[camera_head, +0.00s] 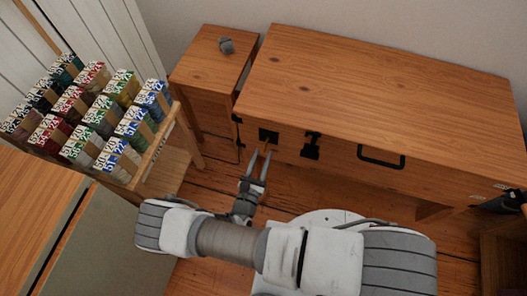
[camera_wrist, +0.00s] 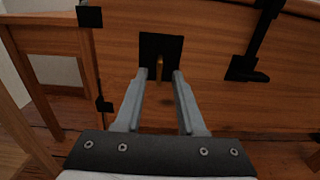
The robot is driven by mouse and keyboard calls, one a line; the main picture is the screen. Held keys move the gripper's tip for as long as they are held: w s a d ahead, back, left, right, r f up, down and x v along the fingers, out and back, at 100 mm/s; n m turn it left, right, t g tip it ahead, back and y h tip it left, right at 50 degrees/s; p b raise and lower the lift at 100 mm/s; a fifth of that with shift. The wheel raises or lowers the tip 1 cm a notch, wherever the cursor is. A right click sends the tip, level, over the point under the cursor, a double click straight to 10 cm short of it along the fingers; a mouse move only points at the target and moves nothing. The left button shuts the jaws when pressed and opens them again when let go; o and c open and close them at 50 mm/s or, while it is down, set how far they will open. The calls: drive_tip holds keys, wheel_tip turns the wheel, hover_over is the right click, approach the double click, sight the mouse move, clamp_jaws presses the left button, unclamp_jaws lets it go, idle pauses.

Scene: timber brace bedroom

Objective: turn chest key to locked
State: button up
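The wooden chest (camera_head: 370,85) stands against the wall with its lid down. A black square lock plate (camera_head: 268,135) is on its front, left of a black hasp. My gripper (camera_head: 261,157) is open in front of the plate. In the wrist view the fingers of my gripper (camera_wrist: 162,76) stand either side of the key, with gaps visible. I cannot tell how far the tips reach along the key.
A small wooden side table (camera_head: 200,70) with a grey object (camera_head: 226,45) stands left of the chest. A black hasp (camera_head: 311,146) and handle (camera_head: 382,157) are on the chest front. A rack of colourful labelled bundles (camera_head: 152,165) stands at left.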

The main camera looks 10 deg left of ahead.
sight(266, 144)
drive_tip(key=shift+w+d, duration=0.1)
drive_tip(key=shift+w, duration=1.3)
clamp_jaws()
